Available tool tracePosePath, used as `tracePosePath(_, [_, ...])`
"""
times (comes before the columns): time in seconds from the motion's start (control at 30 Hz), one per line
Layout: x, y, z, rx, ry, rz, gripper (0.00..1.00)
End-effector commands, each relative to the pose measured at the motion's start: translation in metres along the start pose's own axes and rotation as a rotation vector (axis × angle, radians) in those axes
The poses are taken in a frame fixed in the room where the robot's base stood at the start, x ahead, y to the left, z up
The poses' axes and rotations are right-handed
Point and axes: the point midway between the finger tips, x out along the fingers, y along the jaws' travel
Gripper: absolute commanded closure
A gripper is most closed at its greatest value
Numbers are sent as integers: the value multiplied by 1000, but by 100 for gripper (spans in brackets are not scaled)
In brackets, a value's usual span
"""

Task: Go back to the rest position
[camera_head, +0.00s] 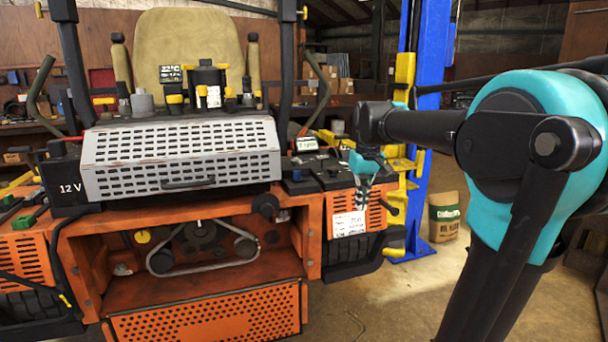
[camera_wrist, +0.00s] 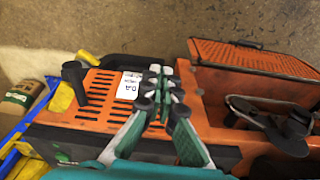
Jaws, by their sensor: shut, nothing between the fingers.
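My gripper (camera_head: 361,203) hangs fingers-down at the right front of the orange mower, in front of its slotted orange side panel (camera_head: 376,215). Its fingers are shut and empty. In the wrist view the gripper (camera_wrist: 161,72) shows as two green and black fingers close together over the side panel (camera_wrist: 97,97), near a white label (camera_wrist: 129,85). I cannot tell whether the fingertips touch the panel. My teal and black arm reaches in from the right of the head view.
The mower carries a grey perforated cover (camera_head: 180,150), a 12 V battery box (camera_head: 70,185) and a seat (camera_head: 188,50). A blue lift post (camera_head: 428,90) with yellow parts stands just right of the gripper. A paper sack (camera_head: 444,217) stands on the floor behind. Open floor lies front right.

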Motion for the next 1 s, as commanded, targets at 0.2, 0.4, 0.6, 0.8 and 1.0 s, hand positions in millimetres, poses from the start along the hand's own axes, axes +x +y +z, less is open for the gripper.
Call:
tracePosePath(0.2, [85, -1, 58, 73, 83, 14, 100])
tracePosePath(0.4, [168, -9, 137, 153, 177, 26, 100])
tracePosePath(0.6, [218, -17, 198, 208, 243, 32, 100])
tracePosePath(0.8, [232, -20, 219, 226, 265, 34, 100])
tracePosePath(1.0, [232, -20, 219, 226, 265, 34, 100])
